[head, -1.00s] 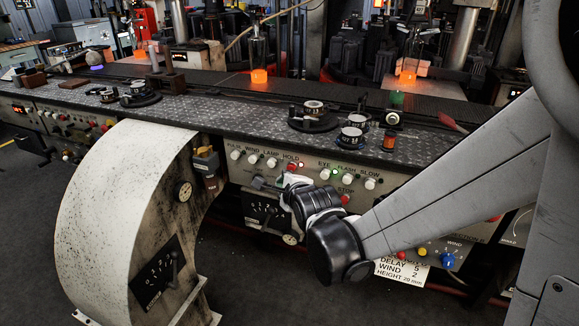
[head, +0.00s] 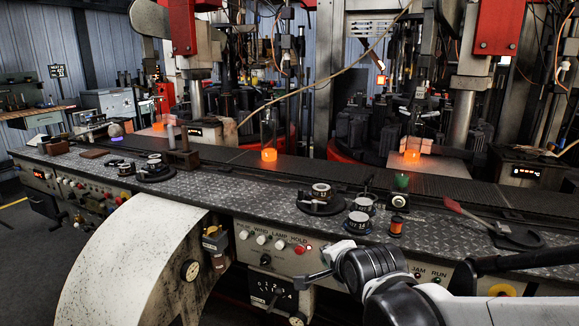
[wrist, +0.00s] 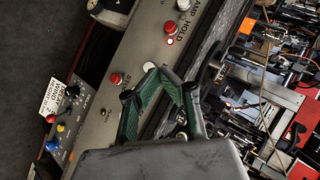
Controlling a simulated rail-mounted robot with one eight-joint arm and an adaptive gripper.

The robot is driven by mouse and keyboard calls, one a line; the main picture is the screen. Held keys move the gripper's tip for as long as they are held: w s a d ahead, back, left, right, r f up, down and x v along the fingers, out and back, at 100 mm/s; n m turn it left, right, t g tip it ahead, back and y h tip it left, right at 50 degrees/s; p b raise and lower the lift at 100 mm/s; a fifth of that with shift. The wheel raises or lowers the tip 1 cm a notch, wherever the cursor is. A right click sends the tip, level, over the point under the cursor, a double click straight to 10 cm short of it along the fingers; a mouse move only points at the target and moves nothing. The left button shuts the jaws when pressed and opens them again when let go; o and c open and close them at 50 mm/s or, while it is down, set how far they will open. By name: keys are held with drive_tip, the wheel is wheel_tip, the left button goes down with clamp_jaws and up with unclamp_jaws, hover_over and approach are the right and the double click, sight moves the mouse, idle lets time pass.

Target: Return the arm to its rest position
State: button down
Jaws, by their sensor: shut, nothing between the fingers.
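My gripper (head: 303,280) is at the lower middle of the head view, in front of the console's control panel (head: 235,225). My arm enters from the lower right and ends in a dark wrist. In the wrist view, my gripper's two green-lined fingers (wrist: 160,72) come together at their tips. They are shut and empty. The panel's red and white buttons lie beyond them. A red button (wrist: 115,79) is to their left, and another red button (wrist: 170,40) is above them. The gap between fingertips and panel is hard to judge.
The metal console top (head: 240,205) carries round gauges (head: 320,190), a green-topped device (head: 399,190) and a red-handled tool (head: 470,215). Glowing orange pieces (head: 269,154) stand behind. A large pale curved housing (head: 130,260) fills the lower left. Dark floor lies at far left.

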drive_tip(key=s+d+r+n+g+h+p, duration=0.1)
drive_tip(key=s+d+r+n+g+p, duration=0.1)
drive_tip(key=s, duration=0.8)
drive_tip(key=s+d+r+n+g+h+p, duration=0.1)
drive_tip(key=s+d+r+n+p, duration=0.4)
drive_tip(key=s+d+n, duration=0.4)
drive_tip(key=shift+s+r+n+g, duration=0.4)
drive_tip(key=shift+s+r+n, duration=0.1)
drive_tip(key=shift+s+r, duration=0.25)
drive_tip(key=shift+w+d, duration=0.1)
drive_tip(key=shift+w, duration=0.05)
